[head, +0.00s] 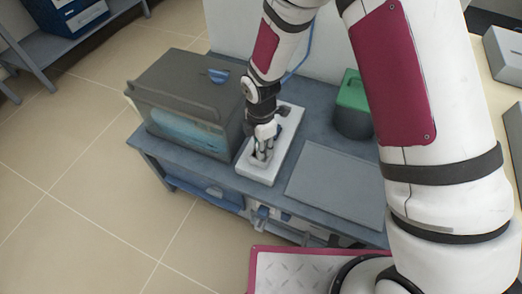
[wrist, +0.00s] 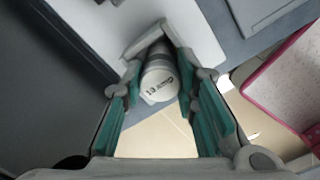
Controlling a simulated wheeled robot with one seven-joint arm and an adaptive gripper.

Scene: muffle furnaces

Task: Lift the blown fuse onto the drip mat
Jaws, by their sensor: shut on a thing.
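The blown fuse looks to be the pale cylinder with dark lettering on its end (wrist: 160,78) in the wrist view. My gripper (wrist: 157,62) is shut on it, one finger on each side. In the head view my gripper (head: 262,157) points down over the white tray-like block (head: 262,174) on the bench, and the fuse is mostly hidden by the fingers there. I cannot tell whether the fuse touches the block. The drip mat seems to be the flat grey rectangle (head: 335,184) lying bare to the right of the block; its corner shows in the wrist view (wrist: 268,10).
A green-topped container (head: 353,104) stands behind the mat. The blue-grey bench (head: 222,180) has a front edge just before the block. A blue box (head: 72,12) is on a far shelf.

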